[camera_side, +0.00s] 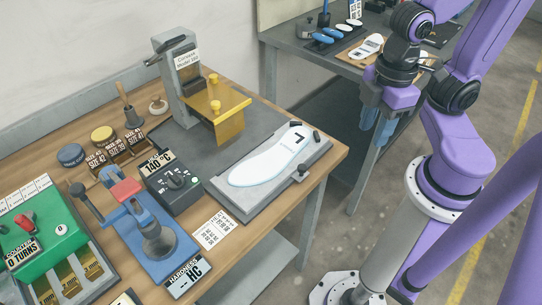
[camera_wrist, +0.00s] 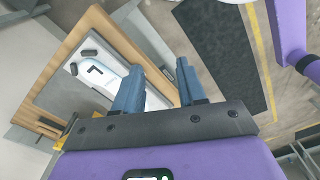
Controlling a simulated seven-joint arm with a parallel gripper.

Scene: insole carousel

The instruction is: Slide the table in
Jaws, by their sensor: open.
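The sliding table (camera_side: 314,157) is a light grey plate at the right end of the wooden bench, out in front of the press. A white insole (camera_side: 262,165) marked "L" lies on it. A small dark knob (camera_side: 302,170) stands at its right edge. The grey press (camera_side: 180,85) with its yellow plate (camera_side: 217,118) stands behind it, to the upper left. My gripper (camera_side: 378,128) is open and empty, to the right of the bench and apart from the table. In the wrist view, my blue fingers (camera_wrist: 158,88) are spread, with the insole (camera_wrist: 97,72) to their left.
A blue lever device (camera_side: 155,235), a black temperature box (camera_side: 172,182) and a green counter (camera_side: 40,240) stand left on the bench. A second bench (camera_side: 300,50) with tools stands behind. Open floor lies right of the wooden bench.

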